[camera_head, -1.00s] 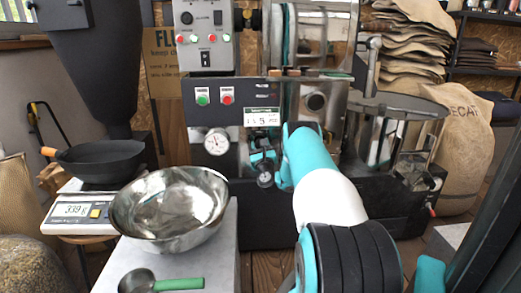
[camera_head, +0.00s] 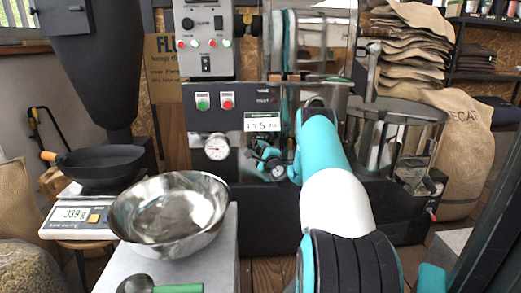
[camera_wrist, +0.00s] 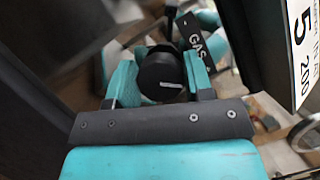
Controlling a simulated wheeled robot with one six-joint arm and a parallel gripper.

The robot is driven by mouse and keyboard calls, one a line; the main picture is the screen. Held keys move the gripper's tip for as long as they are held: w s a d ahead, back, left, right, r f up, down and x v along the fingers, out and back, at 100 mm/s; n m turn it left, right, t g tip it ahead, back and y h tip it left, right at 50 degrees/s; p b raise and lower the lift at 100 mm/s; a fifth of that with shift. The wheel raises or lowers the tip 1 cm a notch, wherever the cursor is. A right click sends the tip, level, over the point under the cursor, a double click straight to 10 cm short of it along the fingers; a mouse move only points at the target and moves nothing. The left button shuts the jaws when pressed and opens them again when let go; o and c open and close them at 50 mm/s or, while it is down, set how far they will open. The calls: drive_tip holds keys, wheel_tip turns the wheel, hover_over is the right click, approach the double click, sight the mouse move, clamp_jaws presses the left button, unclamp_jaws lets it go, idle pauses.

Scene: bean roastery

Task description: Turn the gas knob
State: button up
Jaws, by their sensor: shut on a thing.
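The gas knob (camera_wrist: 160,72) is round and black with a white line on its face. In the wrist view the line lies nearly level, tilted slightly. A black label reading GAS (camera_wrist: 196,42) is beside it. My gripper (camera_wrist: 162,82) has one teal finger on each side of the knob and is shut on it. In the head view my gripper (camera_head: 268,156) is at the front of the dark roaster panel (camera_head: 232,125). There the knob is hidden or too small to make out.
A steel bowl (camera_head: 170,240), a green-handled scoop (camera_head: 178,288) and a scale (camera_head: 78,220) with a black pan stand at the left.

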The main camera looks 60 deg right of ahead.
drive_tip(key=n+g+y+p, duration=0.1)
drive_tip(key=n+p, duration=0.1)
drive_tip(key=n, duration=0.2)
drive_tip(key=shift+r, duration=0.15)
drive_tip(key=shift+n+g+y+p, duration=0.3)
drive_tip(key=shift+n+g+p, duration=0.3)
drive_tip(key=shift+n, duration=0.8)
drive_tip(key=o, duration=0.9)
drive_tip(key=shift+f, duration=0.2)
